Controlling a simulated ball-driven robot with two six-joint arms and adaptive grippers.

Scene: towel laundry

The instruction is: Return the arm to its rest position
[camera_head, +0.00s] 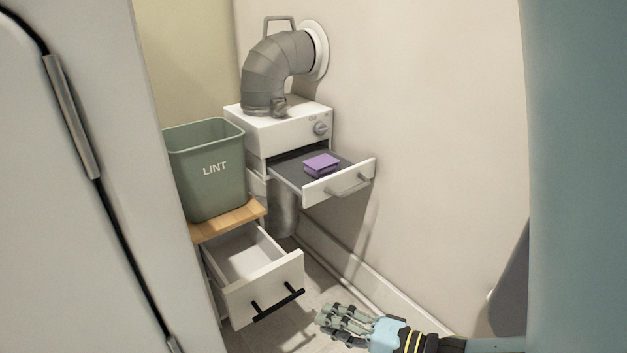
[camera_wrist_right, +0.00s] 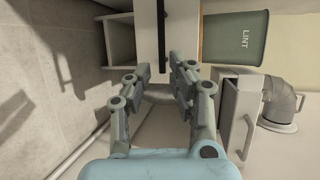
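My right gripper (camera_head: 332,324) shows at the bottom of the head view, low and in front of the open drawers, with its arm coming in from the right. In the right wrist view its two fingers (camera_wrist_right: 158,76) stand apart with nothing between them, so it is open and empty. My left gripper is in neither view. A folded purple cloth (camera_head: 321,162) lies on the dark bed of the pulled-out upper drawer (camera_head: 349,185), well apart from the right gripper.
A lower white drawer (camera_head: 268,291) with a black handle stands open close to the right gripper. A green LINT bin (camera_head: 207,185) stands on a wooden top (camera_head: 235,218). A grey duct (camera_head: 268,70) rises above the white unit. A wall is on the right.

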